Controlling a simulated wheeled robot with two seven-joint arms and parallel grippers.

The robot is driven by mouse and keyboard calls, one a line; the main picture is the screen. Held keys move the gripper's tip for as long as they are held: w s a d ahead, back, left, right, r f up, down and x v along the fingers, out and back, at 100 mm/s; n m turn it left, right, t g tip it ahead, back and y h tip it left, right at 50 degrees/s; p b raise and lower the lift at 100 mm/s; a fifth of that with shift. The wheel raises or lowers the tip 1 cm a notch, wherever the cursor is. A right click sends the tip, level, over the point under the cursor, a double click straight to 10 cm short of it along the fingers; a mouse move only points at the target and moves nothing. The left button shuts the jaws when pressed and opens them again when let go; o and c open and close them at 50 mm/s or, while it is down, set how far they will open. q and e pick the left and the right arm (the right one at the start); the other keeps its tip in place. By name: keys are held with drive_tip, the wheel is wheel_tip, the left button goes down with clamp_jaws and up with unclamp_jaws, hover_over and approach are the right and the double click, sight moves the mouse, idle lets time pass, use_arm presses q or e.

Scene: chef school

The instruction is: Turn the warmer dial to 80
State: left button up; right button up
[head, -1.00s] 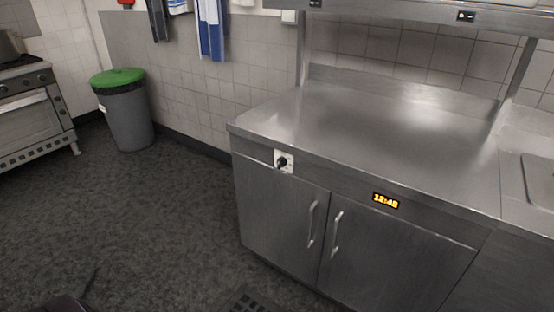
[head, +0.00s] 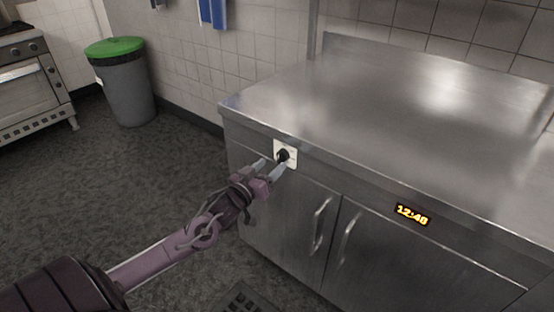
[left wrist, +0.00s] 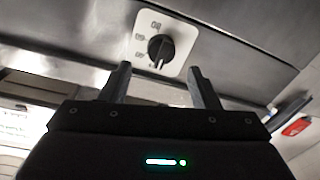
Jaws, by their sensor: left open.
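The warmer dial (head: 283,156) is a black knob on a white square plate (head: 292,147) on the front of the steel cabinet. In the left wrist view the dial (left wrist: 160,49) sits on its plate (left wrist: 180,33), above and between the fingertips, with printed marks too small to read surely. My left gripper (head: 270,168) is open, with its fingers pointing at the dial and close to it. In the left wrist view the left gripper (left wrist: 160,75) has its two fingers apart and nothing between them. I cannot tell if a finger touches the dial. My right gripper is not in view.
The steel cabinet has two door handles (head: 322,220) and an orange digital display (head: 412,214) right of the dial. Its worktop (head: 400,110) is bare. A grey bin with a green lid (head: 115,46) stands by the wall. The floor left of the cabinet is clear.

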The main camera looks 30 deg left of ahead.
sight(279, 158)
use_arm(q)
drive_tip(key=shift+w+f, duration=0.15)
drive_tip(key=shift+w, duration=2.1)
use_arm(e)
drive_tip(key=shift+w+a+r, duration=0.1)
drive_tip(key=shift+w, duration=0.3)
use_arm(q)
drive_tip(key=c, duration=1)
